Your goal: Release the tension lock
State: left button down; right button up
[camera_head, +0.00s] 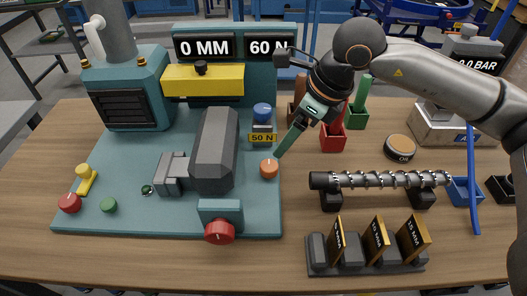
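A teal machine (120,218) stands on the wooden table, with displays reading 0 MM (207,47) and 60 N (268,47). An orange knob (269,169) sits on its right side, below a blue knob (262,111) with a yellow 50 N label (262,138). No part is marked as the tension lock. My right gripper (277,155) comes in from the right, its green fingers pointing down just above the orange knob. Touching or apart is unclear. The fingers show as one strip, so their opening cannot be told. My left gripper is not in view.
A red knob (220,232) is at the machine's front. A screw shaft (380,179) rests on black supports at right. Several gold-faced plates (375,239) stand in a rack in front of it. A red bin (333,138) and a round OIL tin (400,148) lie behind.

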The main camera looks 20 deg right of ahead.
aim_at(268, 165)
jog(key=p+x, duration=0.1)
jog(key=x, duration=1.1)
jog(key=shift+s, duration=0.15)
grip_shut()
